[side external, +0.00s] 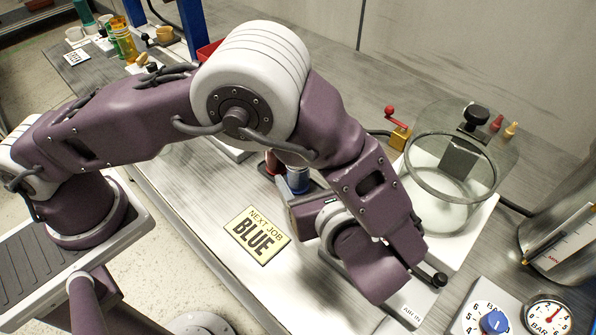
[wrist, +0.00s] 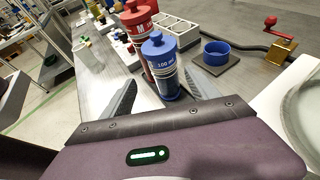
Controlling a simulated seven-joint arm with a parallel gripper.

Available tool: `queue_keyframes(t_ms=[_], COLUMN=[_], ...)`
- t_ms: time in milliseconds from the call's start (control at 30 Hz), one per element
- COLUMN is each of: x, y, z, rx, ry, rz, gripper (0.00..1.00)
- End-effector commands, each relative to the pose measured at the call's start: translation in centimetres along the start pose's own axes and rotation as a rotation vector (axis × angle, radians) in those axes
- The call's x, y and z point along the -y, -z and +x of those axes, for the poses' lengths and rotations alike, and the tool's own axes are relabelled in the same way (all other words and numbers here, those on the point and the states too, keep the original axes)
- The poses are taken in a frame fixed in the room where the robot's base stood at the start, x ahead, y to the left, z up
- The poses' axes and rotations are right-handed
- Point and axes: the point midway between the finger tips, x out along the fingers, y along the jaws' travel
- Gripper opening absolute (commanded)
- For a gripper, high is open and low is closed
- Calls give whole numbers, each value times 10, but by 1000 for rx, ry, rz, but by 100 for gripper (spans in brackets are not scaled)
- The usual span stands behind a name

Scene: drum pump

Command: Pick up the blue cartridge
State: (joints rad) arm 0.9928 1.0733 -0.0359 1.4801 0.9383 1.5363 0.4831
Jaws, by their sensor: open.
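The blue cartridge (wrist: 161,66) stands upright in the wrist view, with a blue cap and a label reading 100 ml. In the side external view the blue cartridge (side external: 298,181) shows only in part, behind my arm and gripper. My gripper (wrist: 162,82) is open and empty, its two grey fingers spread to the left and right of the blue cartridge as the wrist view looks at it. I cannot tell how far the cartridge reaches between the fingers. In the side external view the fingers are hard to make out.
A red cartridge (wrist: 138,32) stands close behind the blue one. A grey compartment tray (wrist: 181,32) and a blue ring on a dark pad (wrist: 216,54) lie behind to the right. A glass chamber (side external: 452,165) stands right. A sign (side external: 257,235) reads NEXT JOB BLUE.

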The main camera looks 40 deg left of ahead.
Motion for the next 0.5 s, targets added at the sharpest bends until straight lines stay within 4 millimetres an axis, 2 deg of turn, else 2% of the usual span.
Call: queue_keyframes(t_ms=[33, 100, 333, 500], x=[0, 0, 4, 8], y=[9, 13, 12, 11], z=[4, 11, 37, 69], rx=[1, 1, 0, 0], ry=[-1, -2, -1, -3], rz=[2, 0, -1, 1], gripper=[69, 69, 69, 69])
